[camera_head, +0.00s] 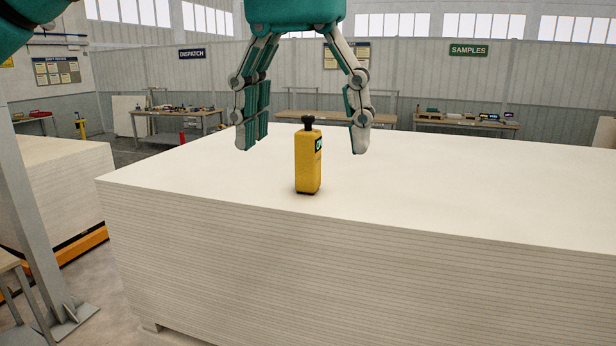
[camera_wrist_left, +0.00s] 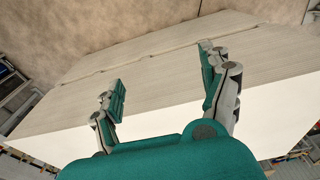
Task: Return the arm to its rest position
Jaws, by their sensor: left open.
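My left gripper (camera_head: 305,142) is open in the head view, its fingers spread and pointing down over the stack of boards. It also shows in the left wrist view (camera_wrist_left: 163,85), with nothing between its fingers. A yellow handheld device (camera_head: 307,163) with a black knob on top and a small green display stands upright on the stack, below and between the open fingers as seen from the head. I see no contact between the fingers and the device. The device does not show in the left wrist view. My right gripper is not in view.
The large stack of pale boards (camera_head: 420,260) fills the front and middle; its top is clear around the device. A grey metal post (camera_head: 30,220) stands at the left, near another stack of boards (camera_head: 60,165). Workbenches (camera_head: 175,118) line the back.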

